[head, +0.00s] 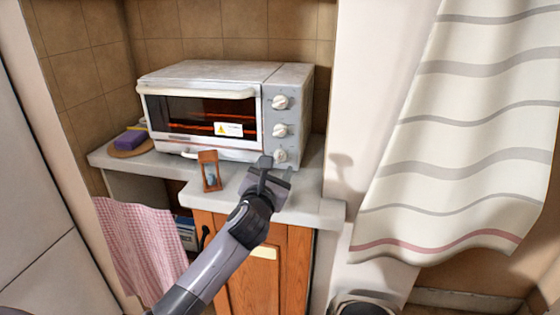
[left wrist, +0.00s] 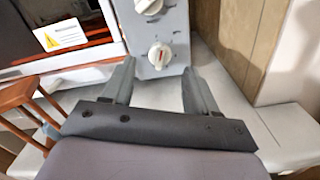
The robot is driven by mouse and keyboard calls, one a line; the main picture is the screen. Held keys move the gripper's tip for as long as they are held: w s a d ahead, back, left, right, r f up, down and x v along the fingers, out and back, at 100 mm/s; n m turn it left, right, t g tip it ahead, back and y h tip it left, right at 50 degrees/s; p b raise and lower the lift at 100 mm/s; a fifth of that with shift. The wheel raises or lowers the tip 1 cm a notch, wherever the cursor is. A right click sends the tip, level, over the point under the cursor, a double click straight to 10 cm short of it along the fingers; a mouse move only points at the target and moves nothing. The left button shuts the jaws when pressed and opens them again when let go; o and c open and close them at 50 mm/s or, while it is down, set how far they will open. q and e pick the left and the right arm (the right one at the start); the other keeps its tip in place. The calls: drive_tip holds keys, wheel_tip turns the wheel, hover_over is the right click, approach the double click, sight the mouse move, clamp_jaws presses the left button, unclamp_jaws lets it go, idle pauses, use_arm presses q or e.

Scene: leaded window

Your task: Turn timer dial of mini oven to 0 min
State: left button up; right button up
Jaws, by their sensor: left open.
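The mini oven (head: 205,85) stands on the counter, with glowing orange elements behind its door glass. Its grey right-hand panel carries a column of three white knobs: the top knob (head: 281,102), the middle knob (head: 280,130) and the lowest knob (head: 281,155). I cannot read which one is the timer. My left gripper (head: 275,170) is just in front of the panel's lower end. In the left wrist view my open fingers (left wrist: 155,88) point at the lowest knob (left wrist: 160,55), which lies beyond their tips and shows a small red mark. Nothing is between the fingers. My right gripper is out of view.
A wooden-framed hourglass (head: 209,171) stands on the counter (head: 310,205), left of my gripper. A purple sponge (head: 131,140) lies at the far left. A checked pink cloth (head: 140,240) hangs below. A wall and striped curtain (head: 460,130) are at right.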

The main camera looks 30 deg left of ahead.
sight(279, 158)
use_arm(q)
drive_tip(key=shift+x, duration=2.1)
drive_tip(key=c, duration=1)
drive_tip(key=shift+r+n+p, duration=0.15)
drive_tip(key=shift+n+p, duration=0.55)
drive_tip(key=shift+n, duration=0.3)
drive_tip(key=n+p, duration=0.1)
drive_tip(key=n, duration=0.1)
drive_tip(key=shift+n, duration=0.3)
drive_tip(key=o, duration=1)
drive_tip(key=shift+s, duration=0.15)
